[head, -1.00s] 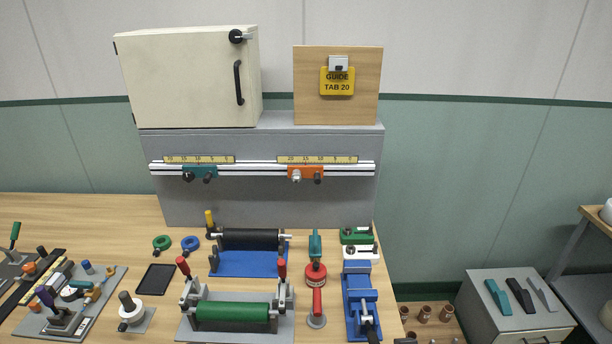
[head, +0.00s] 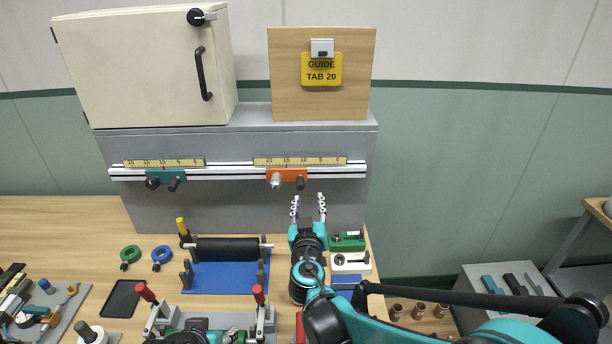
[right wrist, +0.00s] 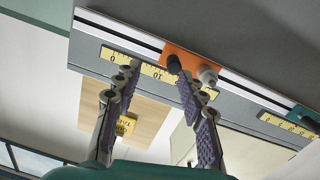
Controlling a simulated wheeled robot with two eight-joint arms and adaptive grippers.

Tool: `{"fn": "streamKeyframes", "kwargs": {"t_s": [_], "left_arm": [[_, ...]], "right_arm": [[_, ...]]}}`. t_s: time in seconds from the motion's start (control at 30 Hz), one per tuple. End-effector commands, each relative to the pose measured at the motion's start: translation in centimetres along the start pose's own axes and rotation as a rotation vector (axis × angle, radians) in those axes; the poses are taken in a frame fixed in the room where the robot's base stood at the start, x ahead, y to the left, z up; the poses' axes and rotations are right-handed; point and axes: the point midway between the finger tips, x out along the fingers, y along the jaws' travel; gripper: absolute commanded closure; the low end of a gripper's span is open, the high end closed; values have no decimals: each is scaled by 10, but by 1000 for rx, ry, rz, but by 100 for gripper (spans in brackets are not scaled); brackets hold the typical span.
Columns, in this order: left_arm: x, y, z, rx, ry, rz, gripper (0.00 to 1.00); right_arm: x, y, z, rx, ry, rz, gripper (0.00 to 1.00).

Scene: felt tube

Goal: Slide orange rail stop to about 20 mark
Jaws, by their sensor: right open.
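The orange rail stop (head: 287,176) sits on the right part of the rail, under a yellow scale, at about the 15 mark. It has a silver knob and a black knob, and shows in the right wrist view too (right wrist: 188,60). My right gripper (head: 308,202) is open and empty, pointing up toward the rail, below and slightly right of the stop. In the right wrist view its fingers (right wrist: 158,74) are spread, with the scale and stop beyond them. My left arm shows only as a teal and dark part at the bottom edge; its fingers are unclear.
A teal stop (head: 165,176) is on the rail's left part. A yellow guide tab reading 20 (head: 321,70) hangs on a wooden board above. A black roller (head: 228,249) and green clamp (head: 346,241) stand below. Free space lies before the rail.

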Motion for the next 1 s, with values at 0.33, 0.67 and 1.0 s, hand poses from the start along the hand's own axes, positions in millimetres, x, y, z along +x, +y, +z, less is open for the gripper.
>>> {"fn": "streamKeyframes", "kwargs": {"t_s": [0.33,0.67,1.0], "left_arm": [[5,0,4,0,0,0,54],[12,0,9,0,0,0,54],[12,0,9,0,0,0,54]], "right_arm": [[30,-26,-2,-1,48,-40,59],[77,-28,-5,-1,47,-40,59],[83,-28,-6,-1,47,-40,59]]}}
